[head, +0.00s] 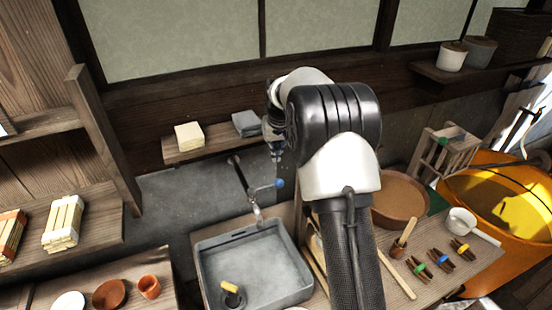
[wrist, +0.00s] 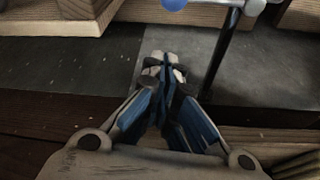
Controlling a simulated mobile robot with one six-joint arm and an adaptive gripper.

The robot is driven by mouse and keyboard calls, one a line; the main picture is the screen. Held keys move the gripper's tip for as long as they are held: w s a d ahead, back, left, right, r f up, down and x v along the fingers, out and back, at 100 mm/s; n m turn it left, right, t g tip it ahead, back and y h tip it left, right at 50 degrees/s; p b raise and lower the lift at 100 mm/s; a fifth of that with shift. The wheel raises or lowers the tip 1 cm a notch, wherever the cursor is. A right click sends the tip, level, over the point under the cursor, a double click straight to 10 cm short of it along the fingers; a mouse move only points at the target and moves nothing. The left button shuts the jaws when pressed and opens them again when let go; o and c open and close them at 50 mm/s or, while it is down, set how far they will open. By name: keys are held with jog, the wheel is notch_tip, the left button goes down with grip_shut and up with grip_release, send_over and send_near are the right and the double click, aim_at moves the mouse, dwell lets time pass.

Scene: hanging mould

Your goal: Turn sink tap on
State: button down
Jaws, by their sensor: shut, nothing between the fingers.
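The sink tap (head: 262,190) is a dark wall pipe with a pale metal spout above the grey sink (head: 204,266). Its lever ends in a blue knob (head: 279,183). My gripper (head: 277,156) points down just above the knob, apart from it in the head view. In the wrist view my gripper (wrist: 163,60) is shut with its blue-padded fingers together and empty. The blue knob (wrist: 173,3) is cut off at the top edge there, with the dark tap pipe (wrist: 218,58) to the right of the fingertips.
A brown bowl (head: 400,198) and several small tools stand right of the sink. An orange tub (head: 478,252) is farther right.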

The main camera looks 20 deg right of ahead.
aim_at(266, 187)
notch_tip(266, 187, down, 7)
jog(key=s, duration=0.1)
jog(key=shift+a+f+p, duration=0.15)
jog(key=shift+f+p, duration=0.05)
jog(key=shift+p, duration=0.25)
jog(key=shift+s, duration=0.15)
dwell(0.4)
